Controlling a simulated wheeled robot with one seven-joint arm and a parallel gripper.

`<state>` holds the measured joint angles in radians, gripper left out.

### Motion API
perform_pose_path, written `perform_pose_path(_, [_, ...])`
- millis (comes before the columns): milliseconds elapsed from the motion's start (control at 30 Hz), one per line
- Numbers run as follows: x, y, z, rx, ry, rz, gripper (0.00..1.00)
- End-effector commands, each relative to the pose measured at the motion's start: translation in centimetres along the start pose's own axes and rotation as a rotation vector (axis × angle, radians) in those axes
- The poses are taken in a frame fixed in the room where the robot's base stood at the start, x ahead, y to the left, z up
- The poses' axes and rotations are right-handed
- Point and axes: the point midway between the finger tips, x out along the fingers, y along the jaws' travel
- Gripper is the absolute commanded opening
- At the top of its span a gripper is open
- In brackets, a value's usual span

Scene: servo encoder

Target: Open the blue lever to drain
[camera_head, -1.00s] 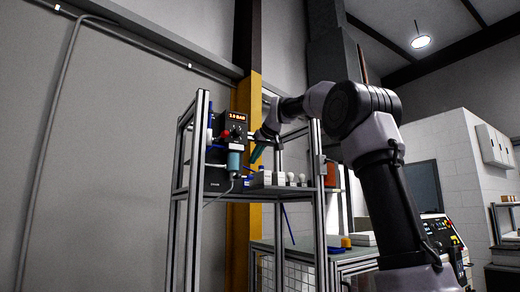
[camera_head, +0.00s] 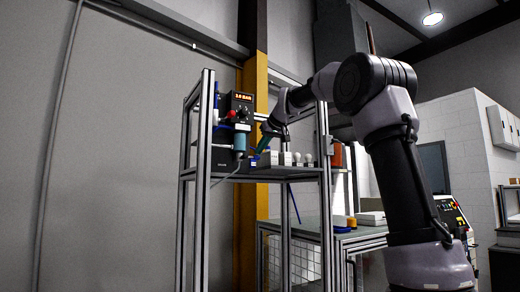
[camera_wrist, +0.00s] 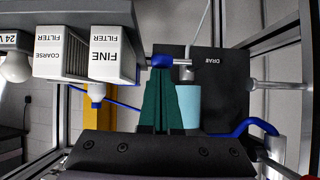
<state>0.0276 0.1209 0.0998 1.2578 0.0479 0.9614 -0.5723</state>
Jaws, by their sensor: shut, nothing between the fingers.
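A small blue lever end (camera_wrist: 163,61) sits on a metal stem beside the dark panel (camera_wrist: 215,95) with a label that seems to read DRAIN. My gripper (camera_wrist: 160,78) has teal fingers, shut and empty. Its tips appear just below the blue end in the wrist view; I cannot tell whether they touch it. A curved blue handle (camera_wrist: 255,127) is at the right of that view. In the head view my gripper (camera_head: 263,146) is right of the teal cylinder (camera_head: 239,143) under the pressure display (camera_head: 242,97), which seems to read 3.0 BAR.
White filter boxes (camera_wrist: 112,55) and a white bulb (camera_wrist: 15,66) stand at the left in the wrist view. Metal frame posts (camera_head: 203,125) surround the shelf (camera_head: 285,173). A red knob (camera_head: 231,114) is on the unit. A cable hangs below it.

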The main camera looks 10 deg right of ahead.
Motion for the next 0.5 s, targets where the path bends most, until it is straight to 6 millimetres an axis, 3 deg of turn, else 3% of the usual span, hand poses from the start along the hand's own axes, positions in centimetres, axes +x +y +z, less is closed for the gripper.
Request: perform_pose_path(500, [0.33,0.4,0.49,0.085,-0.002,-0.055,0.0])
